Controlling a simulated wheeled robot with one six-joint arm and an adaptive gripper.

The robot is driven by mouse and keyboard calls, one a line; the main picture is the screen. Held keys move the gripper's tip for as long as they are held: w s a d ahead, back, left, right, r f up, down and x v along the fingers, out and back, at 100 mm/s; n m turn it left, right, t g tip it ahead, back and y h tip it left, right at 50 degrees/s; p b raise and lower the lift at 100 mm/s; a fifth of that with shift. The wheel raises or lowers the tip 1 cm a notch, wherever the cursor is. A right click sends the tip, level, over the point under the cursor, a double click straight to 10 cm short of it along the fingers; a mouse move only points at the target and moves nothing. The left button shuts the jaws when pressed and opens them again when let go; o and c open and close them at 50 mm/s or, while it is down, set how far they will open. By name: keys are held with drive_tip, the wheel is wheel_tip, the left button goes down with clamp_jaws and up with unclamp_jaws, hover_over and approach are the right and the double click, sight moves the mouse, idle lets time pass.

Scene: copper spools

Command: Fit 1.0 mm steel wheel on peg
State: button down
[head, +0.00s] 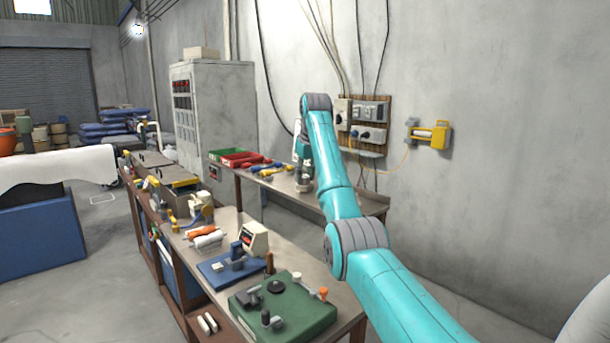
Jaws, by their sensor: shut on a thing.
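My gripper (304,178) is at the end of the teal arm, over the bench against the wall. It is small in view and partly hidden by my arm. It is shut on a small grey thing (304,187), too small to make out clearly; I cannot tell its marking. A green machine base (310,318) with a dark round disc (276,287) stands on the near bench, well apart from my gripper. I cannot tell for sure which part in view is the peg.
The wall bench (372,204) holds a green bin (231,153), red bins and several tools. The near bench also holds a blue-based device (222,272), a cream box with a display (255,237) and spools. A yellow wall unit (438,134) has a thin wire.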

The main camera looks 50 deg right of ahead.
drive_tip(key=shift+f, duration=0.15)
drive_tip(key=c, duration=0.7)
unclamp_jaws()
wheel_tip(320, 180, up, 10)
drive_tip(key=shift+f, duration=0.1)
idle(0.7)
